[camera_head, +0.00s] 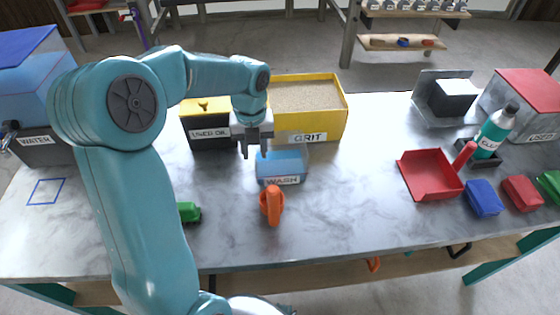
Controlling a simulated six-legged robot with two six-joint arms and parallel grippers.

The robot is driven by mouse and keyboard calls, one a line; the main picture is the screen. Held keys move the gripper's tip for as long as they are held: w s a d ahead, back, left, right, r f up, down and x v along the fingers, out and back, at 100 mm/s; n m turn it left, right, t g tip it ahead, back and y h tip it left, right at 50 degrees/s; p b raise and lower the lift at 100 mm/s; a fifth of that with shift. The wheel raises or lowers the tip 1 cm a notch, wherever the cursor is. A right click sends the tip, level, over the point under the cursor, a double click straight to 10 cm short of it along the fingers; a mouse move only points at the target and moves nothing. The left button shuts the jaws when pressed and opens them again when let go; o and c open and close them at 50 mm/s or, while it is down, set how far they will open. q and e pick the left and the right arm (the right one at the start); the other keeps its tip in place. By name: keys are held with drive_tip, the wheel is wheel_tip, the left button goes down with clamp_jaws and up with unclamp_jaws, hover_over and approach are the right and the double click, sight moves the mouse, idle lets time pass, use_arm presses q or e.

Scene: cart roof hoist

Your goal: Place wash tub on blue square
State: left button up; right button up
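The wash tub (281,180) is a small blue box labelled WASH, standing on the grey marbled tabletop near the middle. The blue square (46,191) is a thin outline on the table's left part, with nothing inside it. My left gripper (255,152) points down at the tub's back left edge. Its two fingers show a gap between them, one left of the tub's wall and one by the wall. Whether they touch the tub I cannot tell. My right gripper is not in view.
Behind the tub stand a yellow GRIT box (320,125) and a USED OIL box (210,134). A WATER container (45,150) stands behind the square. An orange object (272,203) is in front of the tub, a green one (189,212) left. A red dustpan (428,178) lies right.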

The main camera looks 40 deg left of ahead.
use_arm(q)
drive_tip(key=shift+f, duration=0.95)
clamp_jaws()
drive_tip(key=shift+r, duration=0.1)
